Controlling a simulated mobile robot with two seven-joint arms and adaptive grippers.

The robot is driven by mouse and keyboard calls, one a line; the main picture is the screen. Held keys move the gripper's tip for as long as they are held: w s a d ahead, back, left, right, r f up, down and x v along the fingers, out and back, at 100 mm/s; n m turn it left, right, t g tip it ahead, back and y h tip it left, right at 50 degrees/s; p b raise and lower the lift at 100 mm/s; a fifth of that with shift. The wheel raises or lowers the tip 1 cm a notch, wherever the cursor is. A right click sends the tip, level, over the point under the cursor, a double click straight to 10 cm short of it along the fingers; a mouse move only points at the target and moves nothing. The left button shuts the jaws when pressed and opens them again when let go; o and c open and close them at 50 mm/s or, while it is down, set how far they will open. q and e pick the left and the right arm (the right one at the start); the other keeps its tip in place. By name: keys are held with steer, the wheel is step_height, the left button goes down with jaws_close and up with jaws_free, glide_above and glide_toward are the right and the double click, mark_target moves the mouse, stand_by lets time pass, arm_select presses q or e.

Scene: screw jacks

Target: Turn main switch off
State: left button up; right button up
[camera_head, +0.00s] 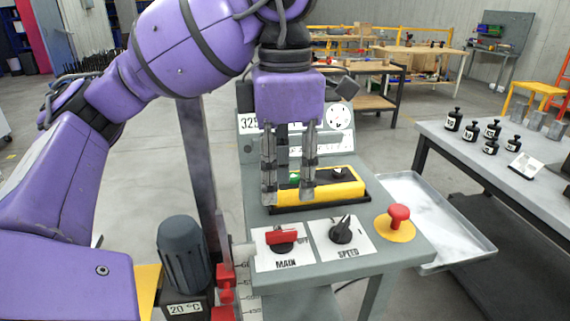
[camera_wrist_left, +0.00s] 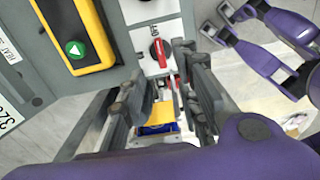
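The main switch (camera_head: 282,238) is a red rotary handle on a white plate labelled MAIN, on the sloping front of a grey console (camera_head: 378,258). Its handle lies roughly level across the plate in the head view. It also shows in the left wrist view (camera_wrist_left: 161,50), just beyond and between my fingers. My left gripper (camera_head: 289,196) points down behind the switch, in front of or over the yellow box. Its two grey fingers are apart with nothing between them; it also shows in the left wrist view (camera_wrist_left: 166,105).
A black SPEED knob (camera_head: 343,232) sits right of the switch, then a red mushroom button (camera_head: 398,216) on yellow. The yellow box (camera_head: 340,186) with a green button stands behind. A metal tray (camera_head: 466,243) and a table with black weights (camera_head: 453,120) are at right.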

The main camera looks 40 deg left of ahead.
arm_select(q)
steer(key=shift+r, duration=1)
